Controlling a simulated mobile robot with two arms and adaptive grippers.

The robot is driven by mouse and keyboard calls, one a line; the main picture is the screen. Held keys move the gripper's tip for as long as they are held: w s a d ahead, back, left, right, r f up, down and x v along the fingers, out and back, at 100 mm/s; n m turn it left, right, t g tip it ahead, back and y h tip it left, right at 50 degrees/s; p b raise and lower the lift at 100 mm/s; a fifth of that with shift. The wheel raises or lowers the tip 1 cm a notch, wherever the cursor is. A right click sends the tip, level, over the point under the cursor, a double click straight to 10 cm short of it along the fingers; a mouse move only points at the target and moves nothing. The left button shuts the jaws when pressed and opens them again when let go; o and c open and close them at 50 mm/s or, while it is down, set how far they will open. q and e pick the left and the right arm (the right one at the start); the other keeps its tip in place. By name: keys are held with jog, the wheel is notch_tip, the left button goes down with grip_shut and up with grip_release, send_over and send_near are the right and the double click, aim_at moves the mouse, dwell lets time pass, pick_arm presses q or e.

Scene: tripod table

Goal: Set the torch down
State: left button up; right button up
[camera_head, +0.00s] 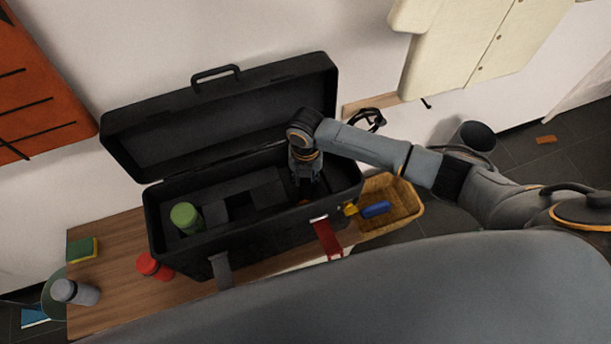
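An open black toolbox (270,238) stands on a wooden table, its lid raised at the back. My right gripper (304,190) points down inside the right part of the toolbox. Its fingers are dark against the dark interior, and I cannot tell whether they are open or shut. A small orange-brown spot (303,203) shows by the fingertips, too small to identify. No torch can be made out for certain. A green-topped cylinder (186,217) stands in the left part of the toolbox. My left gripper is out of view.
A wicker basket (408,219) at the right of the toolbox holds a blue object (376,209) and a yellow one (350,209). A red-topped bottle (154,266), grey bottle (76,291) and green sponge-like block (83,249) are at the left. Bare wood (118,242) lies between.

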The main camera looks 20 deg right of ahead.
jog(key=o, duration=0.4)
jog(key=shift+c, duration=0.2)
jog(key=shift+r, duration=0.1)
notch_tip(320, 180, up, 12)
